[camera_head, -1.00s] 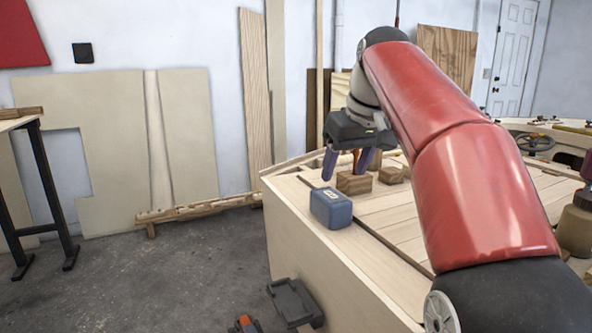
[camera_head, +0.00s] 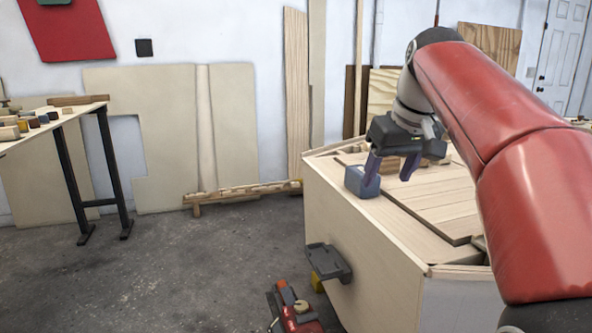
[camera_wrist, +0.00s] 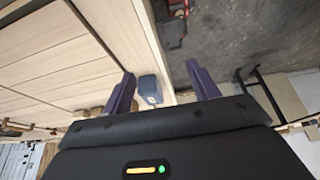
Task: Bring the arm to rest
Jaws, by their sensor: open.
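My gripper (camera_head: 392,168) is open, with its two purple fingers apart and pointing down over the corner of the plywood hull (camera_head: 365,225). In the wrist view my gripper (camera_wrist: 165,92) has nothing between its fingers that I can see held. The box (camera_wrist: 150,88) also shows beyond the fingers in the wrist view. My red arm reaches in from the right and hides part of the hull top.
A black bracket (camera_head: 328,262) sticks out from the hull's side. A red tool (camera_head: 297,312) lies on the floor below it. A workbench (camera_head: 60,122) with small items stands at the left. Panels (camera_head: 160,130) lean on the wall. The grey floor between is clear.

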